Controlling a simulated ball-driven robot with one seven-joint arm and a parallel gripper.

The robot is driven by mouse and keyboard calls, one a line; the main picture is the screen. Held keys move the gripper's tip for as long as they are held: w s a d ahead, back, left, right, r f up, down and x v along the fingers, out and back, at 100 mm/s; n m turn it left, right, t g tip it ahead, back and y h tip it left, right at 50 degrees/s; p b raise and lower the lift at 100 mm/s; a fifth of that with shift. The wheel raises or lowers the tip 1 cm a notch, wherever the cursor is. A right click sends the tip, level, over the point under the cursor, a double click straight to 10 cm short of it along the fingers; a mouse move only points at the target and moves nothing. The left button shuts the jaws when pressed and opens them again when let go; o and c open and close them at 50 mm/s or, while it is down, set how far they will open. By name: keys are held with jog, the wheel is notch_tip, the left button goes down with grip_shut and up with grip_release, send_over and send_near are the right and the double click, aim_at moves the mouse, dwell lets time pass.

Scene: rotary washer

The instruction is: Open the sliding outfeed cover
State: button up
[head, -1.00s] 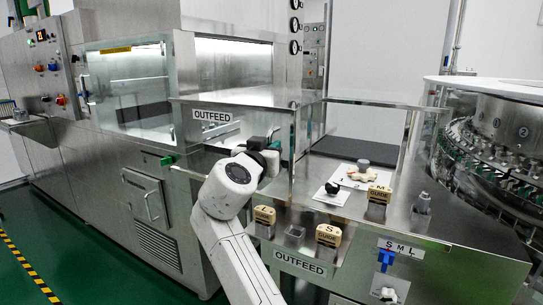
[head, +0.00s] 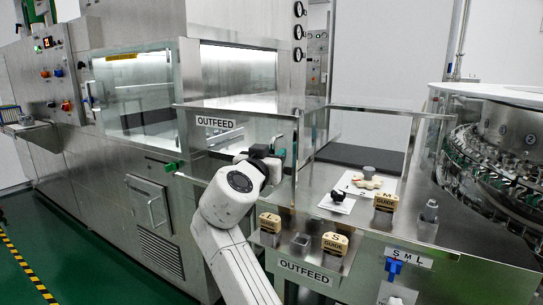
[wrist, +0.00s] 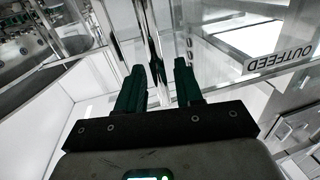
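The outfeed cover is a clear panel with an OUTFEED label (head: 215,123), standing in the middle of the head view. The label also shows upside down at the right of the wrist view (wrist: 279,58). My gripper (head: 270,152) is at the panel's right part, close to an upright metal edge; my own wrist partly hides it. In the wrist view my gripper (wrist: 158,72) has its two dark green fingers apart. A shiny upright bar (wrist: 150,35) shows between and beyond the fingertips. I cannot tell whether either finger touches it.
Guide blocks (head: 334,244) and a white card (head: 335,203) with a black knob sit on the steel counter to the right. The round washer carousel (head: 490,165) is at far right.

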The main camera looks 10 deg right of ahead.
jog(key=v, duration=1)
jog(key=shift+p, duration=0.3)
jog(key=shift+s+a+f, duration=0.15)
jog(key=shift+a, duration=0.05)
